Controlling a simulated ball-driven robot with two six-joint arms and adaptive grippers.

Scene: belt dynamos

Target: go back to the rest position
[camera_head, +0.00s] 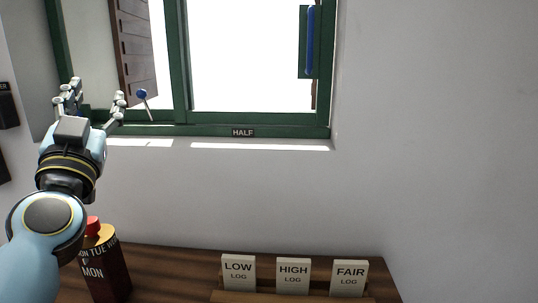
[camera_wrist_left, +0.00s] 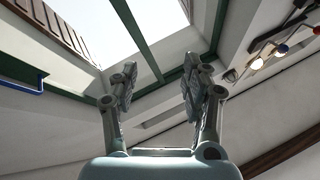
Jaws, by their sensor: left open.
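My left gripper (camera_head: 92,100) is raised at the left of the head view, in front of the window's lower left corner. Its two fingers are spread apart with nothing between them. In the left wrist view the open fingers (camera_wrist_left: 160,90) point up toward the window frame and ceiling. A blue-knobbed stay (camera_head: 142,95) on the window stands just right of the gripper, apart from it as far as I can tell. My right gripper is in neither view.
The green window frame (camera_head: 260,131) carries a HALF label. Below, a wooden shelf (camera_head: 190,262) holds a dark MON canister (camera_head: 106,275) with a red top, under my left arm, and LOW (camera_head: 238,272), HIGH (camera_head: 293,275) and FAIR (camera_head: 349,277) log cards. The right wall is bare.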

